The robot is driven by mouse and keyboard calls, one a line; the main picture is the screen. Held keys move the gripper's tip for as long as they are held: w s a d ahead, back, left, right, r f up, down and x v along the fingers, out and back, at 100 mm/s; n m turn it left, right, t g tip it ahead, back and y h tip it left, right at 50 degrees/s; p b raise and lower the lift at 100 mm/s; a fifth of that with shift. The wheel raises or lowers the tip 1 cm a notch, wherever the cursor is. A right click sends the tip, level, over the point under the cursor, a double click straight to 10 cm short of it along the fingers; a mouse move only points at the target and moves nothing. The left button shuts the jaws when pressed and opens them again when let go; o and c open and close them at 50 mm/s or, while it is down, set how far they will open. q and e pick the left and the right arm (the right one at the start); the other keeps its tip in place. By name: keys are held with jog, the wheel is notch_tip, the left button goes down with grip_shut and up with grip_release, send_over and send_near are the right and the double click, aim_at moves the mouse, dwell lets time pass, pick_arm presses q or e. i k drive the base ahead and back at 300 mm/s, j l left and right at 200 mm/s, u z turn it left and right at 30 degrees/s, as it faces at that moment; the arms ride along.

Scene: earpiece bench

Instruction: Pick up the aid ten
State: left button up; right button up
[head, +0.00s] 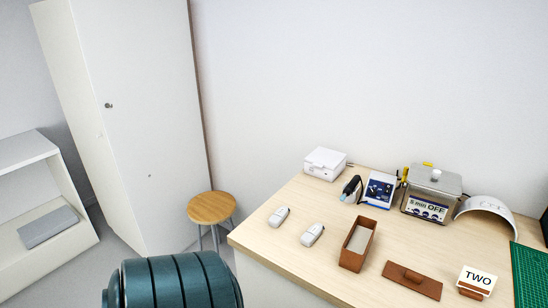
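Two small pale grey-and-white devices, which look like hearing aids, lie apart on the left part of the wooden bench (290,253). The left aid (279,217) is nearer the bench's left edge. The right aid (312,235) lies between it and an open brown box. I can read no number on either, so I cannot tell which is aid ten. Neither of my grippers is in view.
The brown box (350,261) has its lid (411,281) lying beside it. A TWO card (478,278) stands at the right. A white box (325,162), blue-fronted station (379,189), OFF-marked cleaner (432,194) and curved cover (486,210) line the back. A stool (212,207) stands left.

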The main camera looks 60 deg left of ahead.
aim_at(276, 219)
jog(key=u, duration=1.75)
